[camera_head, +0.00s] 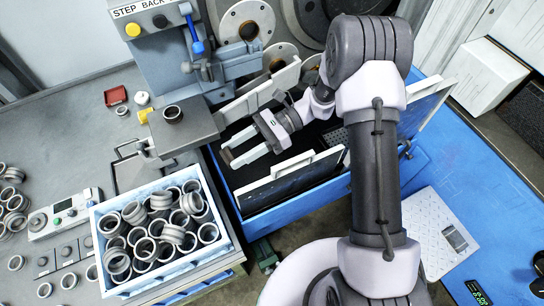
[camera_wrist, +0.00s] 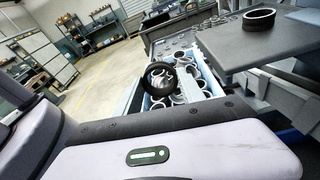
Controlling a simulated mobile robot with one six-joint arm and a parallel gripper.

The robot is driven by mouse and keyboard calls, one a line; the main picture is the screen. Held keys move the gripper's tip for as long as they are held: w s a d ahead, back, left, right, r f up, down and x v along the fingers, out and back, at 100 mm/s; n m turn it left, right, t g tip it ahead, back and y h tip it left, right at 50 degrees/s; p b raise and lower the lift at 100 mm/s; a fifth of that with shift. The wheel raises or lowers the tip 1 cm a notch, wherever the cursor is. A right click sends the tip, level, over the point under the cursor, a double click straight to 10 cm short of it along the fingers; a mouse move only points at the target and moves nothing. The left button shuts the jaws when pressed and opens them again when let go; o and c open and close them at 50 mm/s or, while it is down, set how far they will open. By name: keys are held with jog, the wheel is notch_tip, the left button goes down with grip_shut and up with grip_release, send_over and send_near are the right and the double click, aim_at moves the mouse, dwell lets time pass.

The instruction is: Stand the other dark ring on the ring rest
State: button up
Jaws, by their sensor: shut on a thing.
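A dark ring (camera_wrist: 159,80) shows ahead of my gripper in the wrist view, at the fingertips; my gripper is shut on it. In the head view my gripper (camera_head: 236,155) points left over the blue-sided bay, and the ring cannot be made out there. Another dark ring (camera_head: 173,114) lies flat on a grey plate (camera_head: 186,134), apparently the ring rest, left of and beyond my gripper. The wrist view also shows that ring (camera_wrist: 259,19) and the plate (camera_wrist: 285,45) at upper right.
A pale crate (camera_head: 184,267) of several grey rings stands at lower left of my gripper. An upright panel (camera_head: 292,176) edges the bay close by. The grinder (camera_head: 168,55) stands beyond the plate. Loose rings and a control box (camera_head: 64,215) lie on the left bench.

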jog(key=w+a+r+m+t+y+p, duration=0.1)
jog(key=w+a+r+m+t+p, duration=0.15)
jog(key=w+r+m+t, duration=0.9)
jog(key=w+d+m+t+h+p, duration=0.3)
jog(key=w+d+m+t+h, duration=0.45)
jog(key=w+d+t, duration=0.35)
jog(key=shift+t+h, duration=0.25)
jog(key=shift+t, duration=0.2)
jog(key=p+x, duration=0.1)
jog(key=x, duration=0.4)
jog(key=p+x, duration=0.1)
jog(key=x, duration=0.2)
jog(key=shift+w+d+r+p, duration=0.15)
jog(key=shift+w+d+p, duration=0.1)
jog(key=shift+d+p, duration=0.1)
jog(key=shift+f+b, duration=0.45)
jog(key=shift+f, duration=0.05)
jog(key=shift+f, duration=0.2)
